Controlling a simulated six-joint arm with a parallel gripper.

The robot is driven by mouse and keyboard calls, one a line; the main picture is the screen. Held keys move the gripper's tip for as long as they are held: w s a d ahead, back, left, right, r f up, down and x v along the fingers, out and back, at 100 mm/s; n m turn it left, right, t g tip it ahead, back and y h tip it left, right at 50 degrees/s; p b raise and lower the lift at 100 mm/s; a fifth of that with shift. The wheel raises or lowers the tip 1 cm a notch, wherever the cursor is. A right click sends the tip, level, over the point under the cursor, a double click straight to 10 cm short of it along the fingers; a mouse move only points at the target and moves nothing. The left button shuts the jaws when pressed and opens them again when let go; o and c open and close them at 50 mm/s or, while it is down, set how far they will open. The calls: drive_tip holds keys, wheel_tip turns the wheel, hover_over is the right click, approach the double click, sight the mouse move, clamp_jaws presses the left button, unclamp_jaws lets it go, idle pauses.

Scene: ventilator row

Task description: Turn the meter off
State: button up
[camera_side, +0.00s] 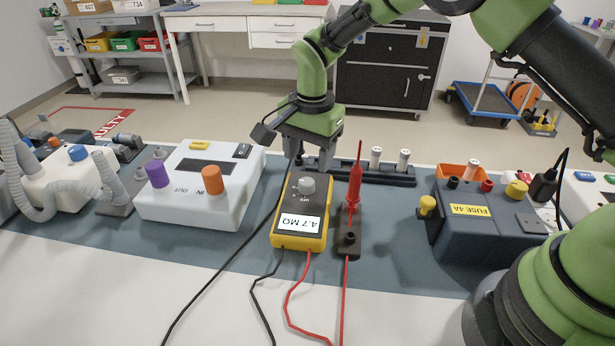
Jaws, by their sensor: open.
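The yellow meter (298,236) lies on the blue-grey mat in the middle of the side view. Its display (299,224) reads 4.7 MΩ, upside down in the picture. A grey round knob (307,186) sits on its dark face near the far end. My gripper (312,163) is open and hangs just behind and above the knob, pointing down. I cannot tell whether a finger touches the meter. The exact position of the knob's pointer is too small to read.
A red probe (355,187) stands in a dark holder (348,240) right of the meter. A white ventilator box (199,190) is at left, a dark blue fuse box (475,228) at right. A dark rack (372,175) is behind. Black and red leads run toward the front.

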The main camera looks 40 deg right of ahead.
sight(307, 181)
wheel_tip(307, 181, down, 6)
drive_tip(key=shift+w+r, duration=0.1)
drive_tip(key=c, duration=0.9)
